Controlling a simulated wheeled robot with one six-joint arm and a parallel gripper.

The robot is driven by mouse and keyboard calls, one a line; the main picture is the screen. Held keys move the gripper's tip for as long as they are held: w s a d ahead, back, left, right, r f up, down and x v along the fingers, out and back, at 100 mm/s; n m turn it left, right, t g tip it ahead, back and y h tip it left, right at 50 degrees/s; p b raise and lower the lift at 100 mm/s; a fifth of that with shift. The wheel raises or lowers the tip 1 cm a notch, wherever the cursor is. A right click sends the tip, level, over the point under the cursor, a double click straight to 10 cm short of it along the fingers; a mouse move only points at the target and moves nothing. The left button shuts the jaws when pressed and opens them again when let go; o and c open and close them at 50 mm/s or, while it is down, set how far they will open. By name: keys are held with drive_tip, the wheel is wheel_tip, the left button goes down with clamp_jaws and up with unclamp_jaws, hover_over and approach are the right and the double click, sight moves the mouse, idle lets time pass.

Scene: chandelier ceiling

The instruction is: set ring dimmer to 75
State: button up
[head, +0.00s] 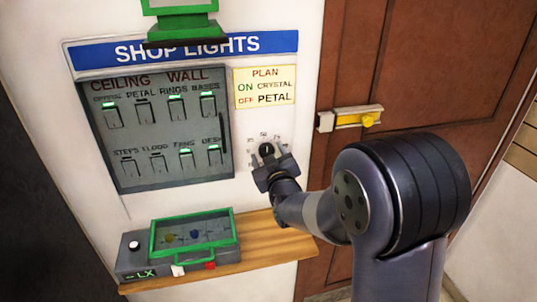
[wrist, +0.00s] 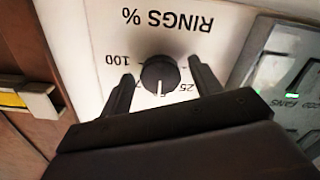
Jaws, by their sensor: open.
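The ring dimmer is a round black knob (wrist: 160,74) on a white panel. It also shows in the head view (head: 266,149), right of the grey switch panel. In the wrist view its label "RINGS %" appears upside down, with 100 at left and 25 at right. The knob's white pointer line points straight down in that view, between a partly covered 7-something mark and 25; the mark below it is hidden by my gripper. My gripper (wrist: 161,72) is open, one finger on each side of the knob, with gaps visible. It also shows in the head view (head: 267,158).
The grey switch panel (head: 160,134) has several lit switches. A yellow plan card (head: 264,87) reads ON CRYSTAL, OFF PETAL. A wooden shelf (head: 275,243) below carries a grey meter box with a green frame (head: 152,240). A brown door with a yellow latch (head: 352,118) is at right.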

drive_tip(key=shift+c, duration=0.2)
drive_tip(key=c, duration=0.9)
drive_tip(key=shift+f+m+b, duration=0.15)
drive_tip(key=shift+m+b, duration=0.15)
drive_tip(key=shift+b, duration=0.4)
drive_tip(key=shift+f+m+b, duration=0.15)
drive_tip(key=shift+m+b, duration=0.35)
drive_tip(key=shift+b, duration=0.55)
drive_tip(key=m+b, duration=0.6)
drive_tip(key=b, duration=0.5)
drive_tip(key=shift+a+m, duration=0.1)
drive_tip(key=shift+m, duration=0.3)
drive_tip(key=shift+r+m+b, duration=0.2)
drive_tip(key=shift+m+b, duration=0.4)
drive_tip(key=shift+b, duration=0.1)
drive_tip(key=shift+r, duration=0.1)
